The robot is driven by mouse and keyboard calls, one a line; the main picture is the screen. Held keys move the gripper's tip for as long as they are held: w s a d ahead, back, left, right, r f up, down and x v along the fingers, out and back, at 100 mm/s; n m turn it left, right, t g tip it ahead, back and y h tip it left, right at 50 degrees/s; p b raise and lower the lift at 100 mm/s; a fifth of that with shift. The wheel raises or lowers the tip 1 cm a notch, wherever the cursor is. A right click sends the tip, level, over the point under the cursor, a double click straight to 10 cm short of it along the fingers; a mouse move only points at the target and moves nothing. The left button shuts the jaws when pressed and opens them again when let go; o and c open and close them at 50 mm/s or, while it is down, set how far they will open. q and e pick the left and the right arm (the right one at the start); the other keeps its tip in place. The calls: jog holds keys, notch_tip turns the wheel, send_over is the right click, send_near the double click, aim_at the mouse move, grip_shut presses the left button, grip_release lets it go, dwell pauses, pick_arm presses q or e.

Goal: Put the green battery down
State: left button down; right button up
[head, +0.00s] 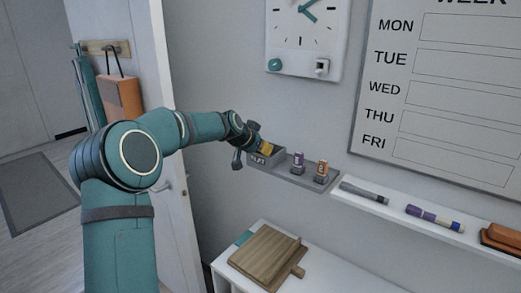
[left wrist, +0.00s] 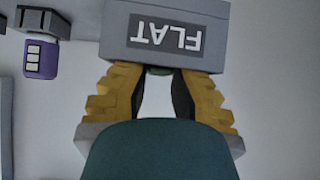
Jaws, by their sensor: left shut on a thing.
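My left gripper (head: 266,149) reaches from the left to the grey bin marked FLAT (head: 258,161) on the wall shelf. In the left wrist view, its yellow fingers (left wrist: 158,78) run behind the bin's front wall (left wrist: 120,20), which hides the fingertips. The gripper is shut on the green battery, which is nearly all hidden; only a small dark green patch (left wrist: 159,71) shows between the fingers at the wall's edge. I cannot tell whether the battery touches the bin's floor. My right gripper is not in view.
A purple battery (head: 298,160) and an orange battery (head: 321,169) stand in holders right of the bin. A ledge (head: 395,208) farther right carries markers. A wooden board (head: 265,256) lies on the white desk below. The door (head: 165,110) is at the left.

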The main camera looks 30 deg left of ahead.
pick_arm(q)
jog(key=shift+s+f+b, duration=0.15)
jog(key=shift+f+b, duration=0.2)
jog(key=shift+f, duration=0.25)
jog(key=c, duration=0.9)
grip_release()
jog(key=shift+f, duration=0.2)
jog(key=shift+r+p, duration=0.25)
jog(key=shift+p, duration=0.1)
jog(key=shift+r+p, duration=0.35)
jog(key=shift+p, duration=0.05)
jog(key=v, duration=0.6)
jog(key=b+v, duration=0.1)
jog(key=v, duration=0.5)
jog(key=shift+r, duration=0.4)
jog(key=shift+f, duration=0.1)
